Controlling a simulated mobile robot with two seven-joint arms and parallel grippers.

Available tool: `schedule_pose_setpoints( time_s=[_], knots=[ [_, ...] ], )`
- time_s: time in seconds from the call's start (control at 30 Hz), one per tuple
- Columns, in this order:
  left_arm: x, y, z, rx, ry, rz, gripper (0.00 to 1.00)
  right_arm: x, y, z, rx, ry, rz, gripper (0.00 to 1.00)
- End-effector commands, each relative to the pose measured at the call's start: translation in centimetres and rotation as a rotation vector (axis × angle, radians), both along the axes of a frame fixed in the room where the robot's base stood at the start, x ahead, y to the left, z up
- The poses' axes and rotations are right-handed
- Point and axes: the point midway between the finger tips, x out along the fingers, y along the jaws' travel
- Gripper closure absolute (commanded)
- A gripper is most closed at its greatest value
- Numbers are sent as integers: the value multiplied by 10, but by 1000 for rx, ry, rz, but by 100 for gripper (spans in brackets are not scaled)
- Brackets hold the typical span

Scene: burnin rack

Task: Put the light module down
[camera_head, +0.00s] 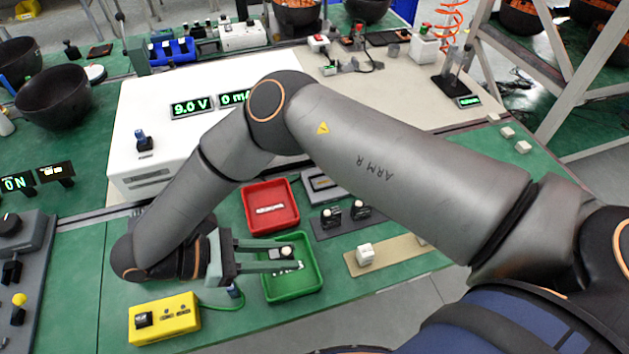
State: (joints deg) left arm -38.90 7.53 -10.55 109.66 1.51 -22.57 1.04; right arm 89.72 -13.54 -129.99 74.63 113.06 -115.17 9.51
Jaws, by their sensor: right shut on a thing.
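My right gripper (286,258) reaches in from the left side of the green tray (312,292), its two fingers over the tray. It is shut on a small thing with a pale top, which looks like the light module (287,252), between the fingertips. The fingers hide part of it, and I cannot tell whether it touches the tray floor. A pale label or piece shows in the tray near the lower finger. My left gripper is not in view.
A red tray (258,222) lies just behind the green one. Dark sockets (331,222) and a tan strip with a white block (365,256) are to the right. A yellow box (181,326) with a green cable is at the front left. A white instrument (150,100) stands behind.

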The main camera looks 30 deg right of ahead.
Motion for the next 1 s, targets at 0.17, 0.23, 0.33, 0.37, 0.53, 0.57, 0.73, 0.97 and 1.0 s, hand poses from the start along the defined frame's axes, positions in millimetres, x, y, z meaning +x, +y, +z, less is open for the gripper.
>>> schedule_pose_setpoints(
  time_s=[0.17,0.23,0.33,0.37,0.53,0.57,0.73,0.97,1.0],
  knots=[
    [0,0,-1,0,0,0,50,45,-56,36,0,-7,54,100],
    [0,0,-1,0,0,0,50,56,-70,49,1,-5,60,100],
    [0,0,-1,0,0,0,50,65,-82,61,1,-3,61,100],
    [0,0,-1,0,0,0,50,67,-84,63,1,-2,60,100],
    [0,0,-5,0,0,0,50,83,-105,54,2,2,55,100],
    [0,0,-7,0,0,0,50,88,-110,51,2,0,54,100],
    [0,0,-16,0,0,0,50,116,-141,30,2,1,52,100],
    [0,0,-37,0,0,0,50,145,-172,-11,4,2,55,100],
    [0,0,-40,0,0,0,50,148,-176,-16,3,2,56,100]
  ],
)
